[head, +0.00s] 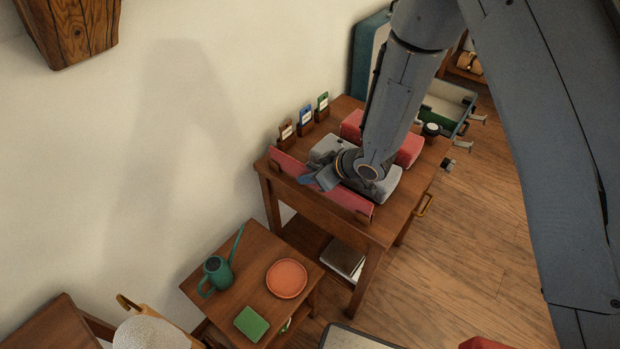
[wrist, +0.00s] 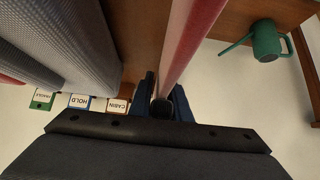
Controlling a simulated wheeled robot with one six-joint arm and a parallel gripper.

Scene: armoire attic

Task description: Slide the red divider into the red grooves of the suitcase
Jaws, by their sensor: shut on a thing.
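The red divider (head: 350,201) is a long flat panel standing on edge along the near side of the wooden table. My gripper (head: 322,180) is shut on it near its middle. In the wrist view the divider (wrist: 190,42) runs up and away from between the fingers of my gripper (wrist: 163,100). I cannot tell whether it touches the tabletop. A teal-edged open case (head: 452,106), apparently the suitcase, lies behind the table at the right, partly hidden by my arm. I cannot make out its red grooves.
The table (head: 352,230) also bears grey bundles (head: 383,190), a red bundle (head: 409,150) and tags in brown (head: 287,130), blue (head: 306,114) and green (head: 323,102). A lower table holds a watering can (head: 217,272), an orange plate (head: 287,279) and a green block (head: 252,324).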

